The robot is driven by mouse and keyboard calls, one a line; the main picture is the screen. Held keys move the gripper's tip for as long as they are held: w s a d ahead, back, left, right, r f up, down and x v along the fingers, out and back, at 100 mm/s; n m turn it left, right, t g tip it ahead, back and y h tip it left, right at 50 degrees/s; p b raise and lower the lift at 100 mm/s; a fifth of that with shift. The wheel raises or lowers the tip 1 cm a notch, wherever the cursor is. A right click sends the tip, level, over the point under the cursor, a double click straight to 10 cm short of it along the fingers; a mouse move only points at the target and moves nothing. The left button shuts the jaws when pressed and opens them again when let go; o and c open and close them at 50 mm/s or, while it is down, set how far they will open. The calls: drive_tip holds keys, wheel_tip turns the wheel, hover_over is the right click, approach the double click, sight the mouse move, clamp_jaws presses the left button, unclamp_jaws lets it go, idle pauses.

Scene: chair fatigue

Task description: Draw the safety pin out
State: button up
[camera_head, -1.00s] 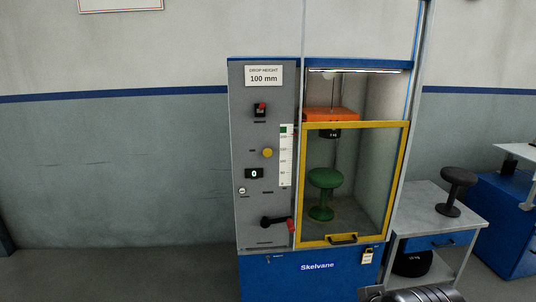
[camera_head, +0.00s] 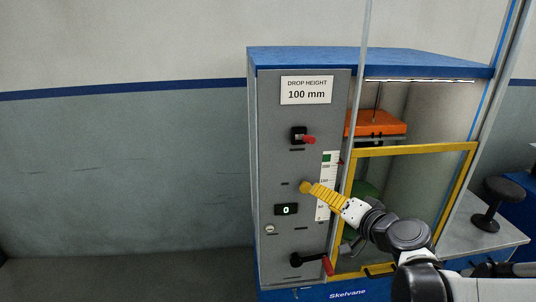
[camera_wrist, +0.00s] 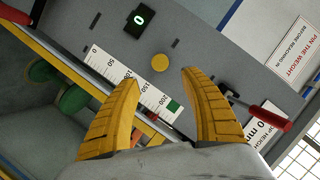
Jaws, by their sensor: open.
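A round yellow knob (camera_wrist: 160,62) sits on the grey control panel (camera_head: 275,110) of the drop tester. I cannot tell for certain whether it is the safety pin's head. My gripper (camera_wrist: 157,80) has two ribbed yellow fingers, spread apart and empty. In the wrist view the knob appears beyond the fingertips, between their lines. In the head view my gripper (camera_head: 310,188) reaches left across the panel and covers the knob. The orange weight (camera_head: 375,124) hangs in the chamber above a green stool (camera_head: 362,192), which is mostly hidden behind my arm and the frame.
A red-handled lever (camera_head: 309,140) is above the knob and a red-gripped crank (camera_head: 327,265) below. A display (camera_head: 286,210) reads 0. The yellow-framed guard (camera_head: 420,148) crosses the chamber front. A dark stool (camera_head: 490,205) stands on the right table.

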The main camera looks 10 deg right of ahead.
sight(308, 187)
drive_tip(key=b+x, duration=0.3)
drive_tip(key=x, duration=0.6)
drive_tip(key=shift+f, duration=0.1)
drive_tip(key=shift+w+a+b, duration=0.25)
drive_tip(key=shift+w+b, duration=0.05)
drive_tip(key=shift+w, duration=0.25)
